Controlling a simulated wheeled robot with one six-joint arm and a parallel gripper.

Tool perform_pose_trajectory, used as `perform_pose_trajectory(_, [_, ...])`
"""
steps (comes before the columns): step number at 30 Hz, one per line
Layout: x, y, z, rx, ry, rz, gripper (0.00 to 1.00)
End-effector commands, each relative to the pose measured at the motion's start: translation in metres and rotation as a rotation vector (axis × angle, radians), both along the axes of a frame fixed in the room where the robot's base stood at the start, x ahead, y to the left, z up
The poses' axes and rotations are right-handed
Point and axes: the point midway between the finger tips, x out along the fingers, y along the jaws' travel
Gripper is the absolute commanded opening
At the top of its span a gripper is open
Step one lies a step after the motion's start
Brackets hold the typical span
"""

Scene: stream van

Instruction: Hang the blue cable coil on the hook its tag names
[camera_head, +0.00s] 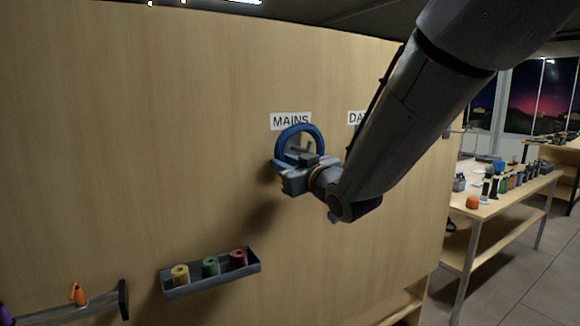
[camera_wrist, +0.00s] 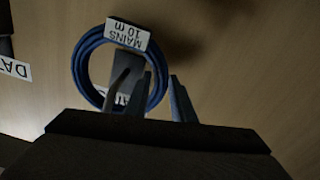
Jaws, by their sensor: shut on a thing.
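The blue cable coil (camera_head: 301,128) stands as a ring close to the wall panel, just under the MAINS label (camera_head: 291,121). In the wrist view the coil (camera_wrist: 78,70) carries a white tag (camera_wrist: 127,33) reading MAINS 10 m, upside down there. My gripper (camera_head: 293,164) is shut on the coil's lower rim; its fingers (camera_wrist: 161,88) straddle the rim in the wrist view. A grey hook (camera_wrist: 119,88) with a dark plate shows inside the ring. I cannot tell whether the coil rests on it.
A second label starting DA (camera_head: 356,117) is partly hidden behind my arm. A grey tray (camera_head: 212,283) with several tape rolls is mounted lower on the panel. A rail with an orange-handled tool (camera_head: 78,294) is at lower left. A cluttered bench (camera_head: 497,206) stands at right.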

Motion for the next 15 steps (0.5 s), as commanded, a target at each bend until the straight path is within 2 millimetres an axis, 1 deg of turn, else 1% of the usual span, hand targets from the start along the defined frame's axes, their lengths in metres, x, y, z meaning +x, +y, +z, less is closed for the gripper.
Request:
perform_pose_trajectory(1, [0.003, 0.002, -0.001, 0.001, -0.002, 0.000, 0.00])
perform_pose_trajectory(3, [0.002, 0.001, -0.008, 0.001, -0.002, 0.000, 0.00])
perform_pose_trajectory(9, [0.002, 0.001, -0.020, 0.000, -0.002, 0.000, 0.00])
perform_pose_trajectory(15, [0.002, 0.001, -0.026, 0.000, -0.002, 0.000, 0.00])
